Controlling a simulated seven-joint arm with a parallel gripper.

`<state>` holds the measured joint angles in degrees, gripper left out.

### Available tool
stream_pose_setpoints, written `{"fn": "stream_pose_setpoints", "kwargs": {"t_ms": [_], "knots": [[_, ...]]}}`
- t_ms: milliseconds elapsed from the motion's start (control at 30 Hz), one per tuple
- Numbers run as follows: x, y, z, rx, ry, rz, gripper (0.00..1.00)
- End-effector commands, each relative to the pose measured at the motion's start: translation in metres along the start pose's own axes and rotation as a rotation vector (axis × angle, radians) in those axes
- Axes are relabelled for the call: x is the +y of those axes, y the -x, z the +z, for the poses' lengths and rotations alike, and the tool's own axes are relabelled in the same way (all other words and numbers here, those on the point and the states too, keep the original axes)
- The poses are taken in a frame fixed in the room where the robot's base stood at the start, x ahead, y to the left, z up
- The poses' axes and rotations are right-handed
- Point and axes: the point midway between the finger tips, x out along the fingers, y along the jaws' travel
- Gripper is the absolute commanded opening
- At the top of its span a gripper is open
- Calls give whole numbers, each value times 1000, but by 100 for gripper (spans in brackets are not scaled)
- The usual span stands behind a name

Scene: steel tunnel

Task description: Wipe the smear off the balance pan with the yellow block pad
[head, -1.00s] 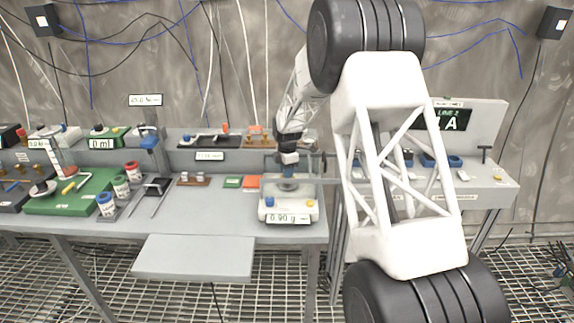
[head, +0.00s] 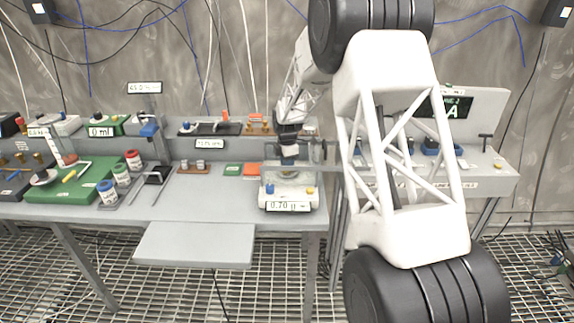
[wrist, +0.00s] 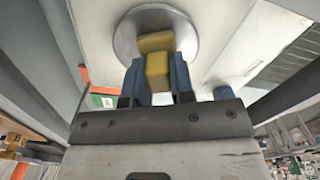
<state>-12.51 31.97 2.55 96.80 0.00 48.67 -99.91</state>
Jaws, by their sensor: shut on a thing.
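The balance (head: 290,194) stands at the right end of the left bench, with a blue and a yellow button and a readout like 0.70. Its round grey pan (wrist: 126,38) shows in the wrist view. My gripper (wrist: 158,75) is shut on the yellow block pad (wrist: 158,72), between its blue fingers. The pad is over the pan; whether it touches cannot be told. A yellow-brown patch on the pan side, beyond the held block, is partly hidden; I cannot tell smear from pad there. In the head view my gripper (head: 288,163) is above the balance.
Clear draft-shield-like walls seem to surround the pan. Left of the balance are green and orange pads (head: 251,170), a brown weight rack (head: 194,168) and several labelled jars (head: 121,174). The bench front (head: 230,205) is clear. A second bench (head: 490,180) stands right.

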Motion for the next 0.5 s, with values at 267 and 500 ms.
{"fn": "stream_pose_setpoints", "kwargs": {"t_ms": [267,500], "knots": [[20,1,8,0,-1,-1,0],[22,28,9,0,0,1,0]]}}
